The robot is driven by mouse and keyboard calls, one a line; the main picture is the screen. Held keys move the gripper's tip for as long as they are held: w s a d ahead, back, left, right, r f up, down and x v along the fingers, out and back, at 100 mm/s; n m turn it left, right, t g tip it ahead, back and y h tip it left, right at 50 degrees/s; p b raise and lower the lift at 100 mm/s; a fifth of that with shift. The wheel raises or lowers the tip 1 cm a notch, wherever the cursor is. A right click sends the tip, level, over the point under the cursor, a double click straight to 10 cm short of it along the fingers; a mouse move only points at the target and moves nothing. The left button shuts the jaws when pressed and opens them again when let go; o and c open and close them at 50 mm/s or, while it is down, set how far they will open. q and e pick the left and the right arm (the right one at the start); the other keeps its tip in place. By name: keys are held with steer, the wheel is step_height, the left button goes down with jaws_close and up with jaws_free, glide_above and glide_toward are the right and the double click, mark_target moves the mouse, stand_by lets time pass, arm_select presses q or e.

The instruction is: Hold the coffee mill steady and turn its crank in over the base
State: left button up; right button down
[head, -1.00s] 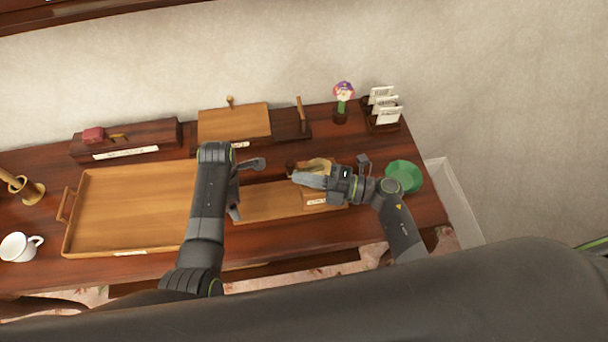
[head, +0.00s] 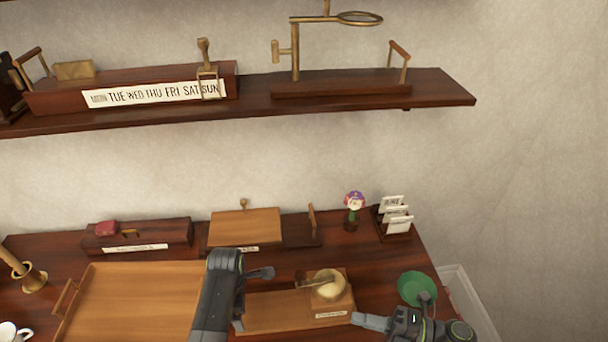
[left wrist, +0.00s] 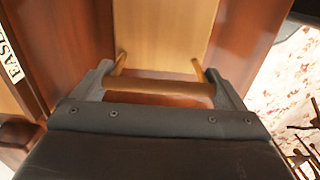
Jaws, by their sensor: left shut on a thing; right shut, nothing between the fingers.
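The coffee mill has a wooden box (head: 336,303) with a label and a pale brass dome (head: 328,286). It stands at the right end of a long wooden base board (head: 280,315). Its crank (head: 311,282) points left from the dome, over the board. My left gripper (head: 246,300) is at the board's left end. In the left wrist view it is shut around a wooden handle bar (left wrist: 160,88) on two posts at the board's end. My right gripper (head: 360,320) is shut and empty, to the lower right of the mill and apart from the crank.
A large wooden tray (head: 135,300) lies to the left. A green bowl (head: 416,287) is right of the mill, close to my right arm. Behind stand a flower figure (head: 354,205), a card rack (head: 394,218) and a wooden box (head: 245,228). A shelf (head: 370,85) hangs above.

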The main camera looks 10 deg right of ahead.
arm_select(q)
steer(key=o, duration=1)
steer(key=shift+c, duration=0.2)
steer(key=shift+r, duration=0.15)
